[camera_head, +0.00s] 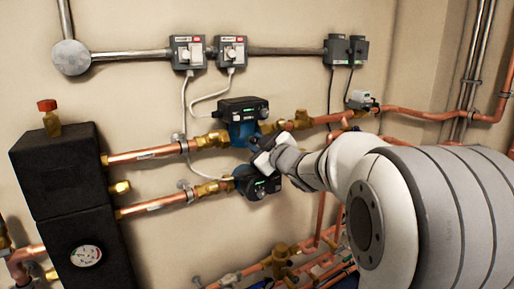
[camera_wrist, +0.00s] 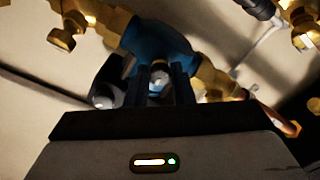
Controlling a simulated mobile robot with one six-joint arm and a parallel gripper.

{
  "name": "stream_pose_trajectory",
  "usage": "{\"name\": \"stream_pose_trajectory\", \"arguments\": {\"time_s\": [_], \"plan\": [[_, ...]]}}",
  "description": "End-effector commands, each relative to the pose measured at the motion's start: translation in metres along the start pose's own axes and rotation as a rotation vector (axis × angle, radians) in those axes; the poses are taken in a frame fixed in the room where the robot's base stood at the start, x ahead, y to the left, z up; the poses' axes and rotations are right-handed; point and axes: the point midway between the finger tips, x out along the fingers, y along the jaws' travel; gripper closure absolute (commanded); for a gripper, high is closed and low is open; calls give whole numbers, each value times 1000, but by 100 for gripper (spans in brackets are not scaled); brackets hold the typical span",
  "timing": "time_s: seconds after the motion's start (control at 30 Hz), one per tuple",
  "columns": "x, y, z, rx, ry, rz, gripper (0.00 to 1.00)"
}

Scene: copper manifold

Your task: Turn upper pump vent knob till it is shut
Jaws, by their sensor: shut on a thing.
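The upper pump (camera_head: 240,121) has a black head on a blue body, set in the upper copper line. Its blue body (camera_wrist: 160,38) fills the upper middle of the wrist view. My gripper (camera_head: 260,147) is just below the upper pump's right side and above the lower pump (camera_head: 257,182). In the wrist view, the two dark fingers of my gripper (camera_wrist: 161,86) are shut on a small pale knob (camera_wrist: 158,75) in front of the blue body. Most of the vent knob is hidden by the fingers, and the head view does not show it. Its turn angle cannot be told.
Copper pipes (camera_head: 150,152) run left and right of the pumps. A black insulated block (camera_head: 60,170) stands at the left. Grey cables hang from wall switches (camera_head: 188,52) above. Brass fittings (camera_wrist: 215,78) sit close to the fingers.

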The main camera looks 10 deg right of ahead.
Motion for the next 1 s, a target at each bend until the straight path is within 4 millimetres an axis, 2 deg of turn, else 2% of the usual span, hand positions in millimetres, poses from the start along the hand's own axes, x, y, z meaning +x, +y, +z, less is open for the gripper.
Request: {"name": "stream_pose_trajectory", "arguments": {"time_s": [0.47,0.5,0.7,1.0], "plan": [[0,0,0,-15,1,-1,100],[0,0,0,-15,1,-1,75],[0,0,0,-14,1,-1,59],[-2,0,0,-13,0,0,57]]}}
